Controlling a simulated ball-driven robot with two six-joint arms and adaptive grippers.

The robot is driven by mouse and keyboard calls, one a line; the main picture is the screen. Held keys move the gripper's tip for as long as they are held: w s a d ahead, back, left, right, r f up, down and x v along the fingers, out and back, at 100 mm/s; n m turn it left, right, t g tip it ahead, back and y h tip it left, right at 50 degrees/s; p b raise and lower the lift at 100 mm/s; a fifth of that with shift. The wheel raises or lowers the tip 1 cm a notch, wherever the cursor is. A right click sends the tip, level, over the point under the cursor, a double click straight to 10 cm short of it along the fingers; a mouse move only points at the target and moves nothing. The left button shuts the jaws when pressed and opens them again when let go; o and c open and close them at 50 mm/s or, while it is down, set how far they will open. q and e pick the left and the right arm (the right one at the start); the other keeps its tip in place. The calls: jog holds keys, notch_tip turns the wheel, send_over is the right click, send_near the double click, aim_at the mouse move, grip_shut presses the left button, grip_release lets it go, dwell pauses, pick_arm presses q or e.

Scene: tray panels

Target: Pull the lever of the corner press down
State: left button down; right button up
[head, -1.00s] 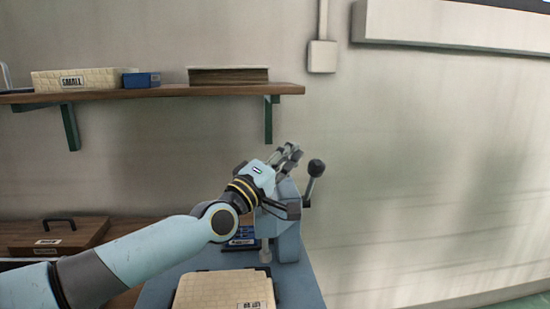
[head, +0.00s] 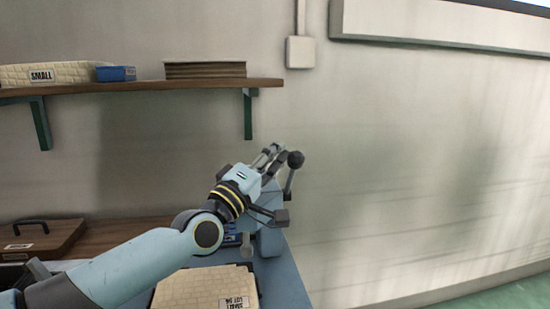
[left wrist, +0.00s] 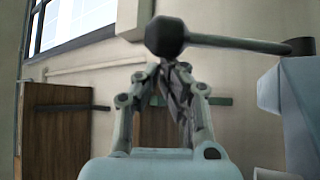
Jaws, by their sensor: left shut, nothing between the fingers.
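The lever (head: 291,175) of the corner press has a dark ball knob at its top and stands raised, tilted slightly right. The press (head: 270,236) is a blue-grey body on the blue bench, partly hidden behind my left arm. My left gripper (head: 275,150) is shut and empty, just left of the knob in the head view. In the left wrist view the knob (left wrist: 165,36) and its rod (left wrist: 235,43) lie across the picture just beyond the shut fingertips (left wrist: 168,66). I cannot tell whether they touch. My right gripper is not in view.
A cream box (head: 205,288) with a label lies on the blue bench (head: 290,283) in front of the press. A wooden shelf (head: 190,87) with boxes hangs above left. A handled brown case (head: 45,238) stands at left. The wall at right is clear.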

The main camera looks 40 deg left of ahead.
pick_arm(q)
jog(key=s+d+f+m+h+b, duration=0.1)
jog(key=m+b, duration=0.1)
jog(key=b, duration=0.1)
jog(key=s+d+f+m+t+h+b, duration=0.1)
jog(key=f+b, duration=0.1)
jog(key=b, duration=0.2)
jog(key=d+f+m+t+h+b, duration=0.1)
jog(key=m+b, duration=0.1)
jog(key=b, duration=0.2)
jog(key=shift+s+d+f+m+h, duration=0.15)
jog(key=shift+s+f+m+h, duration=0.15)
jog(key=shift+s+f+h, duration=0.1)
jog(key=shift+s+d+f+b, duration=0.3)
jog(key=shift+f+b, duration=0.3)
jog(key=shift+f, duration=0.05)
jog(key=shift+s+d+f+b, duration=0.25)
jog(key=shift+d+f+b, duration=0.1)
jog(key=shift+f+b, duration=0.3)
jog(key=shift+s+d+f+b, duration=0.3)
jog(key=shift+f+b, duration=0.25)
jog(key=shift+f, duration=0.1)
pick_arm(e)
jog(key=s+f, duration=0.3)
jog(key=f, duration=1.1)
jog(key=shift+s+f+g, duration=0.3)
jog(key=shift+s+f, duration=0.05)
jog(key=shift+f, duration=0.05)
